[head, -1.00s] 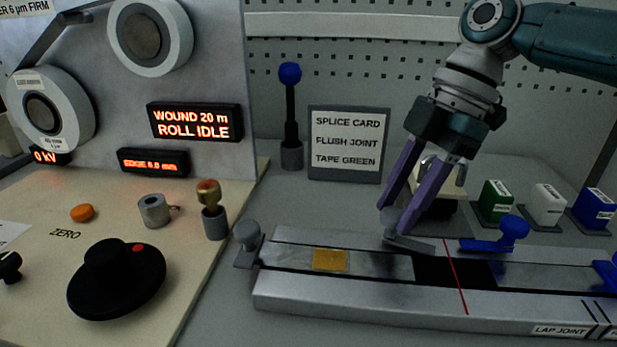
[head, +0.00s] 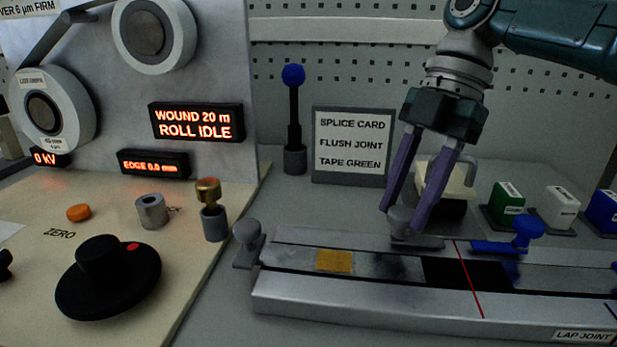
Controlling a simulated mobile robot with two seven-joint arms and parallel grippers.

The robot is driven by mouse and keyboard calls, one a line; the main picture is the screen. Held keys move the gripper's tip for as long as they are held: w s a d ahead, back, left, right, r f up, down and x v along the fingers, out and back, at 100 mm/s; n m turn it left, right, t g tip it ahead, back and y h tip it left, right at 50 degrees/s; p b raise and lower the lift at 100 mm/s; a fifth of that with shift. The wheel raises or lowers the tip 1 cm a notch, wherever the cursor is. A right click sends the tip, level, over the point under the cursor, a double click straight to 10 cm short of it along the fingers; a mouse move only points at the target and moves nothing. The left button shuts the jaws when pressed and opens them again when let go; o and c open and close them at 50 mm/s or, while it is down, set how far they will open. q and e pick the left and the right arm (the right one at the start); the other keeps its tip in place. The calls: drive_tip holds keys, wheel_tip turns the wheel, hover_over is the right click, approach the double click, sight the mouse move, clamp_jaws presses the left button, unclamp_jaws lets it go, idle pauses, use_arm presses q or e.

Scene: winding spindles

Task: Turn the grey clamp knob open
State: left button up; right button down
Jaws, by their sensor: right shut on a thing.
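The grey clamp knob (head: 399,219) stands at the back edge of the metal splice track (head: 400,305). Its flat grey bar (head: 425,243) lies along the back edge, pointing right. My right gripper (head: 403,222) reaches down from the upper right. Its two purple fingers are on either side of the knob, shut on it, and partly hide it. A second grey clamp knob (head: 247,233) sits at the track's left end, untouched. My left gripper is not in view.
A blue clamp (head: 526,230) stands right of the held knob. Behind are a splice card sign (head: 352,145), a blue-topped lever (head: 293,110) and green (head: 507,198), white and blue tape boxes. A black dial (head: 105,275) is on the left panel.

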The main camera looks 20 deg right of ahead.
drive_tip(key=shift+c, duration=2.3)
unclamp_jaws()
drive_tip(key=v, duration=0.9)
drive_tip(key=shift+d+r, duration=0.2)
drive_tip(key=shift+r, duration=0.15)
